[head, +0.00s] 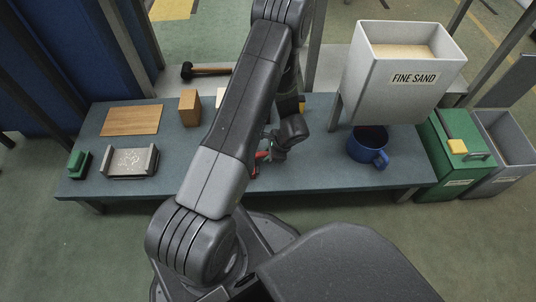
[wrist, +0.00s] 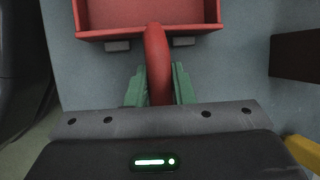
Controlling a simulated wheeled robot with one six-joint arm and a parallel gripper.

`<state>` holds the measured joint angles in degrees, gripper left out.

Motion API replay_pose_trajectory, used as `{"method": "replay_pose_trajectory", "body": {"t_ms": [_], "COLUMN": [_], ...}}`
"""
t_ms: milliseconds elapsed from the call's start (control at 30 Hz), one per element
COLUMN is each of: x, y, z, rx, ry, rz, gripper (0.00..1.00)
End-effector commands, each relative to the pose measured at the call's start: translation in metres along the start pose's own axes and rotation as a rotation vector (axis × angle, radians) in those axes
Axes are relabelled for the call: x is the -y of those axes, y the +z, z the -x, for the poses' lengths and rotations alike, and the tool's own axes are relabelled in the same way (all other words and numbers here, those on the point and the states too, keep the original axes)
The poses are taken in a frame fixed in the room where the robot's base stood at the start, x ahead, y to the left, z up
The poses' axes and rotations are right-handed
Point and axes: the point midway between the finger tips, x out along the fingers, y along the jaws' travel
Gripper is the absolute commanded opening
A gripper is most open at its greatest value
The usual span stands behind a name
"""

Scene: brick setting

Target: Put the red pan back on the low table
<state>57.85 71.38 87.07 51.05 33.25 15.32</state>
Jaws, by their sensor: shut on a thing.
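The red pan (wrist: 150,15) fills the top of the wrist view, its handle (wrist: 157,60) pointing back toward me. The green fingers of my gripper (wrist: 158,88) are shut on that handle, one on each side. In the head view only small red parts of the pan (head: 260,156) show beside my arm, which hides the rest. The low table (head: 310,178) is blue-grey and lies beneath the pan. I cannot tell whether the pan touches the tabletop or is slightly above it.
A blue mug (head: 362,147) stands at the right, below the raised fine sand hopper (head: 375,85). A wooden board (head: 132,120), a wooden block (head: 189,107), a grey tray (head: 112,175) and a green block (head: 77,164) occupy the left. The table's front right is clear.

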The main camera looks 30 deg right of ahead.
Motion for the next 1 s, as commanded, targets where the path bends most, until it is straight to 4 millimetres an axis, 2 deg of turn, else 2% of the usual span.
{"method": "replay_pose_trajectory", "body": {"t_ms": [100,133,233,600,767,1000], "x": [-0.001,-0.001,-0.001,0.0,0.001,0.001], "y": [-0.001,-0.001,0.0,0.001,0.001,0.001], "z": [-0.002,-0.002,-0.001,0.002,0.029,0.082], "rx": [0.001,0.0,0.0,0.0,-0.001,-0.001], "ry": [0.0,0.001,0.001,0.001,-0.002,-0.002], "rz": [0.0,0.0,0.0,0.0,0.0,-0.001], "gripper": [0.0,0.23,0.43,0.43,0.43,0.43]}}
